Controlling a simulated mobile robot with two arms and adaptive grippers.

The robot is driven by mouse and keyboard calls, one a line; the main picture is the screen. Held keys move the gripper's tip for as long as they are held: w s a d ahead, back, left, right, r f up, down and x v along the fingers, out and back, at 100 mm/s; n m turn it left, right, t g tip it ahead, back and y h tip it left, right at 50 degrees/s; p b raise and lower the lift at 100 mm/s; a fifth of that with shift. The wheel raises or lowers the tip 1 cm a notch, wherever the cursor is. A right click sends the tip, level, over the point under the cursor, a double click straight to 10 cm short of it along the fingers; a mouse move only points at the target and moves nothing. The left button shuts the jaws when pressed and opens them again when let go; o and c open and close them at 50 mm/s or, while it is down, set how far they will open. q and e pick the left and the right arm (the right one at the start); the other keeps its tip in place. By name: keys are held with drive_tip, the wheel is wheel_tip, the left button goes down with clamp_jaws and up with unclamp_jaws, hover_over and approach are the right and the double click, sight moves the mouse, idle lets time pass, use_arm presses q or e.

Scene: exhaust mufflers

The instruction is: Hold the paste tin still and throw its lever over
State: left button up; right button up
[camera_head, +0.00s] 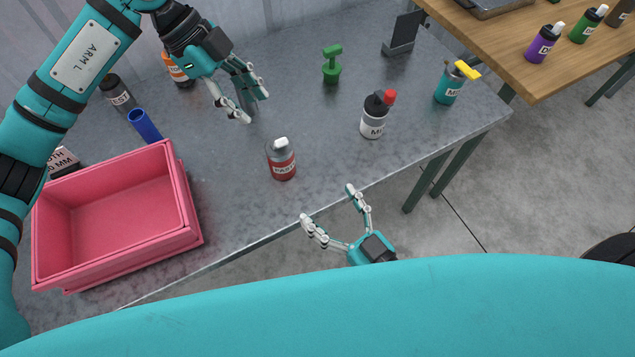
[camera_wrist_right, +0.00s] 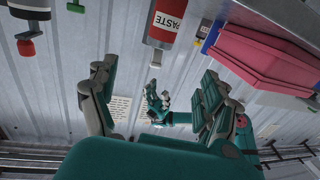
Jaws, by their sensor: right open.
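The paste tin (camera_head: 283,166) stands upright near the front edge of the grey table, with a red label and a small white piece on its top. In the right wrist view the tin (camera_wrist_right: 167,24) appears upside down at the top, its label reading PASTE. My right gripper (camera_head: 328,204) is open and empty at the table's front edge, a short way in front of the tin and to its right. My left gripper (camera_head: 255,107) is open above the table, behind the tin and slightly left, not touching it. Whether the white piece is the lever is unclear.
A pink crate (camera_head: 187,205) stands left of the tin. A white bottle with a black and red top (camera_head: 373,120) is to the right. A green object (camera_head: 332,68) and a teal bottle with a yellow top (camera_head: 450,86) stand farther off. Table around the tin is clear.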

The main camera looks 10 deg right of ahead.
sight(287, 157)
drive_tip(key=x, duration=1.7)
drive_tip(key=c, duration=1.3)
drive_tip(key=shift+c, duration=0.2)
